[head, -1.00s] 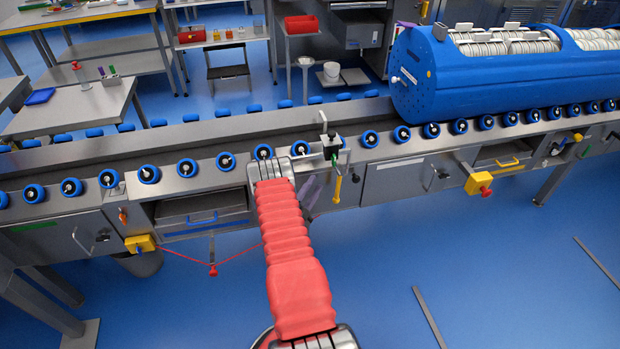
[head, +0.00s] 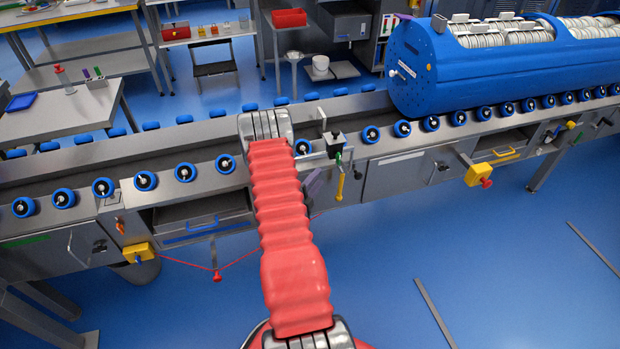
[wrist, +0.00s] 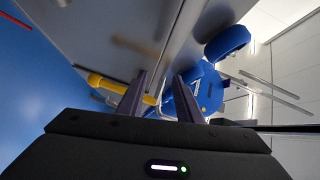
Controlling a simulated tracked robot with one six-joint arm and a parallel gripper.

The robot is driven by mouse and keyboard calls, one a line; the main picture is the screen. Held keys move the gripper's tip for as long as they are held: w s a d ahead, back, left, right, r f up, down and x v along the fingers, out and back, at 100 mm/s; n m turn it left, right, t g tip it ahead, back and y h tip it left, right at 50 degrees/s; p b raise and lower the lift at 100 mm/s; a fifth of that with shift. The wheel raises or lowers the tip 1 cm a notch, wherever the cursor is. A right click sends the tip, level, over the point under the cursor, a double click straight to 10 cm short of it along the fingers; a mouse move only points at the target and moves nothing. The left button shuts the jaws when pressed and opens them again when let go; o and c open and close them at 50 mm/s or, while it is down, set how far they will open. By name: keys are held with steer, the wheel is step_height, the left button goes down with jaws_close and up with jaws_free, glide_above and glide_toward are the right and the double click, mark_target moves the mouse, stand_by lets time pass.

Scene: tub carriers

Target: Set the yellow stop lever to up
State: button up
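The yellow stop lever (head: 340,187) hangs down from a small dark and green fitting (head: 333,143) on the conveyor's front side. In the wrist view the yellow lever (wrist: 108,85) runs in from the left and passes behind the left finger. Its end shows near the gap between the fingers. My gripper (wrist: 159,76) is open, with two dark purple fingers apart; I cannot tell whether either touches the lever. In the head view my red arm hides most of the gripper, and only a purple finger shows just left of the lever.
A big blue tub (head: 460,65) lies on the roller conveyor (head: 60,177) to the right of the lever. A yellow box with a red button (head: 479,175) and another yellow box (head: 138,252) with a red pull cord are on the front. The blue floor in front is mostly clear.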

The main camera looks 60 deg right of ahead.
steer(key=shift+r+m+y, duration=0.3)
steer(key=shift+r+y, duration=0.1)
steer(key=shift+r, duration=0.1)
steer(key=shift+w, duration=0.1)
steer(key=shift+c, duration=0.4)
